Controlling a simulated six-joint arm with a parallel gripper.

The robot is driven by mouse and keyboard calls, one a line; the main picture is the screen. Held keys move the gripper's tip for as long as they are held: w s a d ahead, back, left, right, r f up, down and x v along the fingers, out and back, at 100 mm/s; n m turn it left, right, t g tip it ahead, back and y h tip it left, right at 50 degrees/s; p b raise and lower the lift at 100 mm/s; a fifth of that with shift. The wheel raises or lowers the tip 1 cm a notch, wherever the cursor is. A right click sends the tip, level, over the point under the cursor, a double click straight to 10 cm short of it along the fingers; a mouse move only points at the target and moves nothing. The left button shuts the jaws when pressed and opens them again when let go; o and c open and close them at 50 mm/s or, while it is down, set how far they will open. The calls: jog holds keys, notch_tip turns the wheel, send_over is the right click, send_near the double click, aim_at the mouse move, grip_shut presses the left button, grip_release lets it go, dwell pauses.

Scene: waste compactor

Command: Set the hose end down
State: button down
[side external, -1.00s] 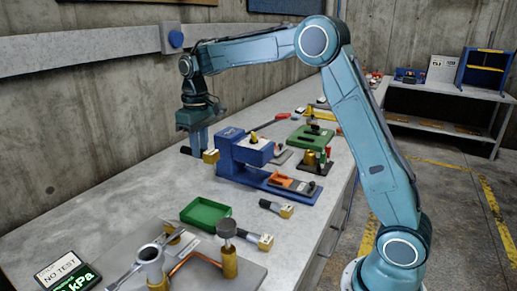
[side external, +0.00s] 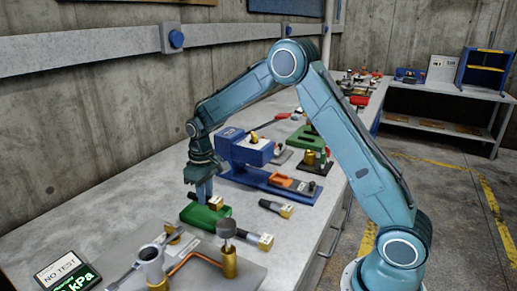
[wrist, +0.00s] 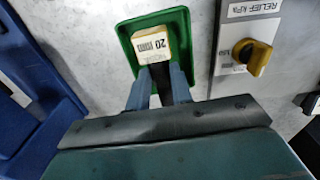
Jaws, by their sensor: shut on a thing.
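The hose end shows in the wrist view as a black piece with a tan block (wrist: 152,45) marked 20. My gripper (wrist: 158,85) is shut on its black part. In the side view my gripper (side external: 204,190) points down at the green tray (side external: 192,215), with the tan block (side external: 215,203) beside the fingertips. In the wrist view the block lies within the outline of the green tray (wrist: 126,42). Whether the hose end touches the tray floor I cannot tell.
A blue fixture (side external: 245,150) stands behind the tray. Two more tan-and-black pieces (side external: 276,208) (side external: 258,240) lie to its right. A grey plate with a copper pipe (side external: 195,257) is in front. A relief panel with a yellow knob (wrist: 255,57) shows in the wrist view.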

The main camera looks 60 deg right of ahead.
aim_at(207, 206)
jog(key=shift+f, duration=0.2)
jog(key=shift+f, duration=2.1)
jog(key=shift+f, duration=0.15)
jog(key=c, duration=1.2)
grip_release()
jog(key=shift+c, duration=0.2)
notch_tip(207, 206, up, 12)
jog(key=shift+f, duration=0.25)
jog(key=shift+s+r, duration=0.1)
jog(key=shift+r, duration=0.35)
